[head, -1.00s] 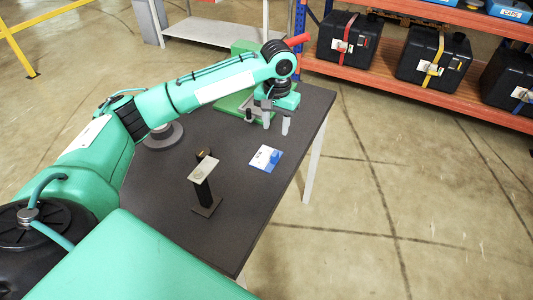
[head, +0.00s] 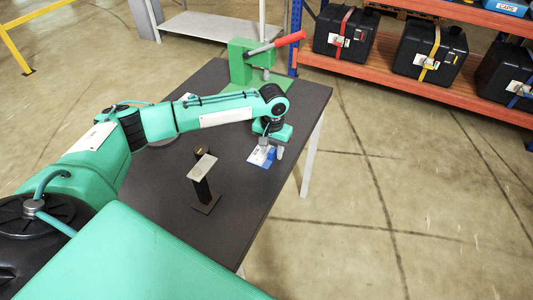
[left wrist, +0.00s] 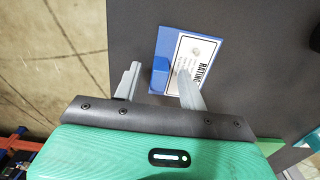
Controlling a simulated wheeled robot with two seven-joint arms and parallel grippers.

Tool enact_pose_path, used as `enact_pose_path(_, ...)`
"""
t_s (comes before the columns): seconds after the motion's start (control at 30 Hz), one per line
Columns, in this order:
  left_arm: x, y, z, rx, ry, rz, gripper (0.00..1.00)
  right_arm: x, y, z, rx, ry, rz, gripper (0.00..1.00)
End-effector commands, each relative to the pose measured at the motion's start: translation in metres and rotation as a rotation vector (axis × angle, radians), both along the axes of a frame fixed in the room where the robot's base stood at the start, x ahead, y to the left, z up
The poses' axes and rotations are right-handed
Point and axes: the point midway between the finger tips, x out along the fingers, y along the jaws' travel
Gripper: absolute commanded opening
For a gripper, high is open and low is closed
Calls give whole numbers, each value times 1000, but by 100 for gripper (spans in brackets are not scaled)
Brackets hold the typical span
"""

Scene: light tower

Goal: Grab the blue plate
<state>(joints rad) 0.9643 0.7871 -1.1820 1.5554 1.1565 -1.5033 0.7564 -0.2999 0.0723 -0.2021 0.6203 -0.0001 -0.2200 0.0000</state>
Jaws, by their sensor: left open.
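The blue plate (left wrist: 178,45) lies flat on the dark table in the left wrist view, with a white printed label and a raised blue block on it. In the head view the blue plate (head: 262,157) is partly hidden by my left gripper (head: 273,150). My left gripper (left wrist: 158,84) is open and empty, its fingers pointing at the plate. In the left wrist view the blue block shows between the two fingers, and one finger overlaps the label. I cannot tell whether the fingers touch the plate. My right gripper is not in view.
A green press with a red handle (head: 290,39) stands at the table's back. A dark post with a pale top (head: 201,168) stands nearer on the table (head: 250,215). An orange shelf (head: 400,78) with black cases is at the back right.

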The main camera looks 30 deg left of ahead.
Motion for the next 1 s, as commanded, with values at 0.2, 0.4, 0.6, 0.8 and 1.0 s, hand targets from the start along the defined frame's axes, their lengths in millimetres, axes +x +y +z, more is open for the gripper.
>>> enact_pose_path(0.2, 0, 0, 0, 0, 0, 0, 28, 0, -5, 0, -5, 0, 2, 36)
enact_pose_path(0.4, 0, 0, 0, 0, -1, 0, 0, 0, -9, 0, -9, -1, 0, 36)
enact_pose_path(0.6, 0, 0, 1, -1, -1, 0, 0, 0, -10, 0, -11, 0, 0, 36)
enact_pose_path(0.8, 1, 0, 9, -2, -3, 0, 0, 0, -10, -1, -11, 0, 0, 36)
enact_pose_path(1.0, 1, -1, 38, -3, -5, -1, 0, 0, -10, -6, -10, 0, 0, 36)
